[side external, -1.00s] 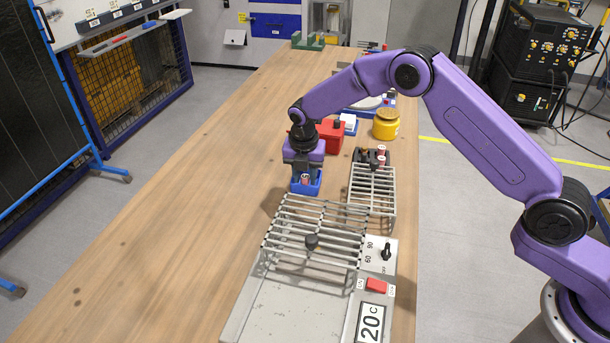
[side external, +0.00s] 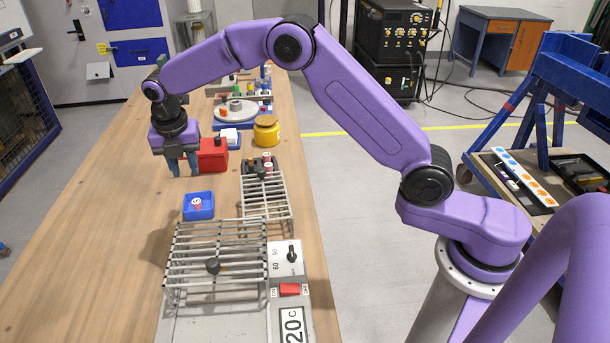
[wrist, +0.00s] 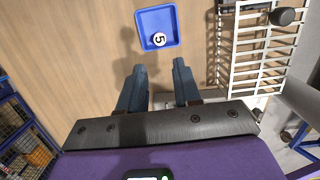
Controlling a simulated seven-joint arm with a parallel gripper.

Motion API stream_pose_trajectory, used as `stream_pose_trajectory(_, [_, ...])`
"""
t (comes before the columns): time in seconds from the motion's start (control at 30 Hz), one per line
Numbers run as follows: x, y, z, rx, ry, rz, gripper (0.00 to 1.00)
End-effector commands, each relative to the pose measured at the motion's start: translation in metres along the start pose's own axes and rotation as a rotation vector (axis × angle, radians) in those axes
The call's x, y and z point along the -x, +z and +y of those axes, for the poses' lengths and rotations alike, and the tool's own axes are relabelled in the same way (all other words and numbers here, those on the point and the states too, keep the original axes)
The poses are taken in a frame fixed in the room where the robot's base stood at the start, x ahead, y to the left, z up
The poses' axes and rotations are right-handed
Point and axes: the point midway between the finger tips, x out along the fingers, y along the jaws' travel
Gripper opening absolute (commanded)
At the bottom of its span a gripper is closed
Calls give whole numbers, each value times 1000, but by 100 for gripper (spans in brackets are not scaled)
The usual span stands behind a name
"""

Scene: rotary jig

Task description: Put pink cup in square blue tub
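The square blue tub (side external: 189,214) stands on the wooden table behind the large wire rack. The small pink cup (side external: 197,205) is inside it, with a white top marked 5. In the wrist view the tub (wrist: 146,20) shows beyond my fingers, with the cup's numbered top (wrist: 158,39) in its lower right part; its pink side barely shows there. My gripper (side external: 182,172) is raised above the table behind the tub, apart from cup and tub. In the wrist view my gripper (wrist: 157,75) has its two fingers spread, with nothing between them.
A large wire rack (side external: 215,250) and dial panel (side external: 290,268) are in front. A smaller rack (side external: 265,195) with red-topped items behind it is right of the tub. A red box (side external: 213,154) and yellow jar (side external: 266,132) stand further back. Table left of the tub is clear.

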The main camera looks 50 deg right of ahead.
Motion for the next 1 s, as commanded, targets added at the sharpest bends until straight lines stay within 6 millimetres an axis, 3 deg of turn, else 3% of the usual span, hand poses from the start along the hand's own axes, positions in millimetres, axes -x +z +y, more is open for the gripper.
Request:
stream_pose_trajectory(0.17, [6, -7, -3, -28, 4, 3, 33])
stream_pose_trajectory(0.27, [18, -21, -11, -93, 12, 11, 33])
stream_pose_trajectory(0.47, [48, -64, -46, -295, 23, 39, 33])
stream_pose_trajectory(0.77, [80, -127, -129, -615, 17, 86, 33])
stream_pose_trajectory(1.0, [92, -170, -214, -870, -4, 120, 33])
